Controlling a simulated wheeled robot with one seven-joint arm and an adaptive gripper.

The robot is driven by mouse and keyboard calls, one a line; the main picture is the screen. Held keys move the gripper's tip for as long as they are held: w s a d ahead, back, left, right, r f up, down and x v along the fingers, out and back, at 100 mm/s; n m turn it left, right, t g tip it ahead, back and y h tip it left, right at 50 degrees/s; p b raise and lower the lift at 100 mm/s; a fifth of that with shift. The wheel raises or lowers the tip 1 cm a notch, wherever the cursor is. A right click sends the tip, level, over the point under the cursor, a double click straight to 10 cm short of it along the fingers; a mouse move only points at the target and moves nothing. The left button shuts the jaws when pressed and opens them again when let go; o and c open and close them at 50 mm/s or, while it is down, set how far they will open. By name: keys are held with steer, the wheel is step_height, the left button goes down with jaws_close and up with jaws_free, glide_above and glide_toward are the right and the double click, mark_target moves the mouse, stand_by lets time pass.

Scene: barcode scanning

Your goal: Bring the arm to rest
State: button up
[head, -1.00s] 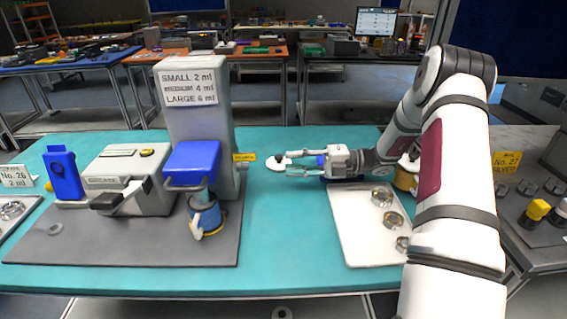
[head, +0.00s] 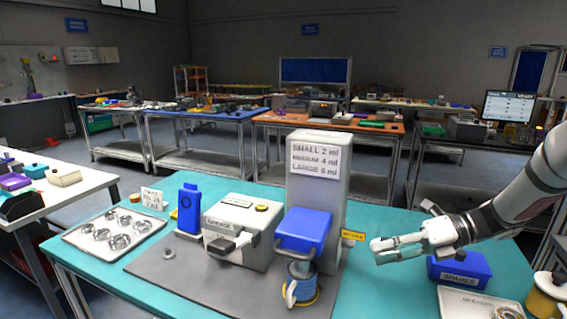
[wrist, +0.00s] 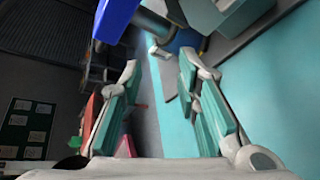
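My gripper (head: 377,251) is in the right part of the head view, above the teal table (head: 385,298) and pointing left. Its two fingers are apart with nothing between them; the wrist view shows the empty gap (wrist: 158,65) too. My white arm reaches in from the right edge. The grey station with the size label (head: 317,185) stands to the left of the fingertips, apart from them. A blue bin (head: 460,271) sits below and right of my gripper.
A tray of metal rings (head: 85,239) lies at the left, another tray (head: 456,305) at lower right. A yellow-and-white spool (head: 545,292) stands at far right.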

steer(key=s+a+r+n+g+h, duration=0.1)
steer(key=s+a+r+n+h, duration=0.25)
steer(key=s+n, duration=0.45)
steer(key=s+a+r+n+g+h, duration=0.1)
steer(key=s+a+r+n+h, duration=0.2)
steer(key=s+n+h, duration=0.35)
steer(key=s+d+r+n+t+h, duration=0.1)
steer(key=s+n+t, duration=0.1)
steer(key=s+n, duration=0.4)
steer(key=s+d+r+n+t+h, duration=0.1)
steer(key=s+d+n+t+h, duration=0.1)
steer(key=s+n, duration=0.4)
steer(key=n, duration=0.4)
steer(key=shift+d+r+n+t+h, duration=0.2)
steer(key=shift+r+n+t+h, duration=0.1)
steer(key=shift+r+n, duration=0.05)
